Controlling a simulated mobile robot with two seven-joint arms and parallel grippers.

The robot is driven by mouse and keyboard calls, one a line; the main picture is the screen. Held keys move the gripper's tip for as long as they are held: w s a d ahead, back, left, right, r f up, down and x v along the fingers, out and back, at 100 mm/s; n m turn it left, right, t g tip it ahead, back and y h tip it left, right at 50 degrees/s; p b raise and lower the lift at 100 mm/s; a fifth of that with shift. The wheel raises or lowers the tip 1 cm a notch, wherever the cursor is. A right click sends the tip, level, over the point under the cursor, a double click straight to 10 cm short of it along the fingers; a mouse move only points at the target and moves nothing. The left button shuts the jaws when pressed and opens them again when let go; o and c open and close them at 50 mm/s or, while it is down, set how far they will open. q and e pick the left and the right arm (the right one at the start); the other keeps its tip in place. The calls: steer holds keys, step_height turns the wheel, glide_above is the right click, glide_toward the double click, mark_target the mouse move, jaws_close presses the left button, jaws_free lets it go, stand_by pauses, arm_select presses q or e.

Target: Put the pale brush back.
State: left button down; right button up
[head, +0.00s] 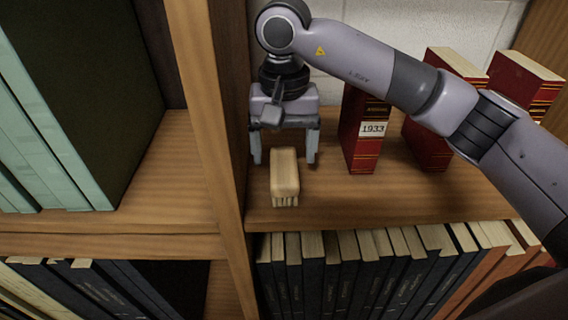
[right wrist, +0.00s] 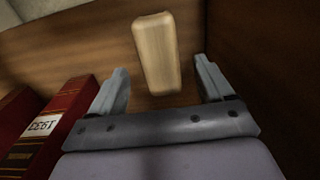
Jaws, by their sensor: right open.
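The pale brush (head: 285,174) lies on the wooden shelf (head: 330,206), near the upright on its left, bristles down, with its near end close to the shelf's front edge. My right gripper (head: 284,160) is open above and behind the brush, with one finger to each side of it in the head view. In the right wrist view the brush (right wrist: 157,54) shows between and beyond the two open fingertips (right wrist: 162,82). I cannot tell whether the fingers touch it; gaps show on both sides. My left gripper is not in view.
A red book labelled 1933 (head: 364,128) stands right of my right gripper, with more red volumes (head: 427,135) further right. A wooden upright (head: 209,110) rises close on the left. Dark books (head: 340,268) fill the shelf below. Shelf right of the brush is bare.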

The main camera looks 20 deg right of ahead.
mark_target(284, 165)
step_height(284, 165, up, 8)
steer(key=shift+f, duration=0.1)
stand_by(0.6)
